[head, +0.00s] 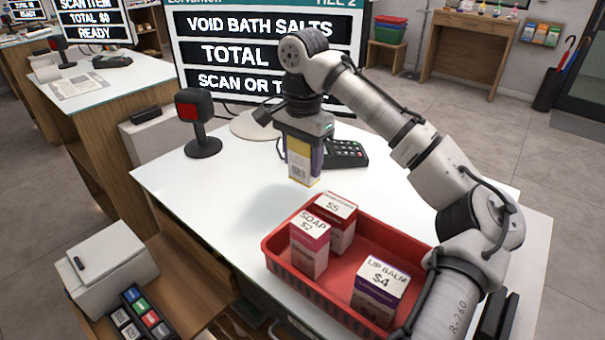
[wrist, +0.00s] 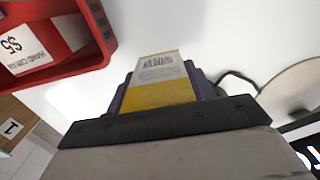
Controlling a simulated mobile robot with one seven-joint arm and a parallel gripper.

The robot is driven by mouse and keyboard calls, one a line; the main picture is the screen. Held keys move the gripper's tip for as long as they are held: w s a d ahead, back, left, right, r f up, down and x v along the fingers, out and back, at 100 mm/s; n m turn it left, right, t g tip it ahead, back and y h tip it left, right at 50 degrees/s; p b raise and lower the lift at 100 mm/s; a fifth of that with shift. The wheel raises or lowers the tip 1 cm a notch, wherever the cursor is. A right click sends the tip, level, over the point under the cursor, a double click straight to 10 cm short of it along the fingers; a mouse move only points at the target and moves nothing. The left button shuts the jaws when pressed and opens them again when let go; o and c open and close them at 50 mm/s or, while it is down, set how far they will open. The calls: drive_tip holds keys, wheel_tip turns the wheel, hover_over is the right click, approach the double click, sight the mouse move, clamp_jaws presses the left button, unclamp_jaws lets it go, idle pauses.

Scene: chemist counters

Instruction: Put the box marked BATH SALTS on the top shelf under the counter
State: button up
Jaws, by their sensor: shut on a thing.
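My gripper (head: 305,140) is shut on a small yellow, white and purple box (head: 302,168). It holds the box above the white counter (head: 220,180), beyond the red basket. In the wrist view the box (wrist: 160,85) shows a barcode and a yellow band between the jaws. No name on the box can be read from here. The screen (head: 262,55) reads VOID BATH SALTS. The space under the counter (head: 250,318) shows only as a dark strip at the bottom of the head view; its shelves are mostly hidden.
A red basket (head: 282,280) on the counter holds a soap box (head: 310,248), a $5 box (head: 336,222) and a lip balm box (head: 380,290). A red-faced scanner (head: 196,122) stands left, a card reader (head: 346,153) behind the held box.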

sight(302, 175)
drive_tip(key=shift+f, duration=2)
drive_tip(key=o, duration=1)
drive_tip(key=shift+f, duration=0.15)
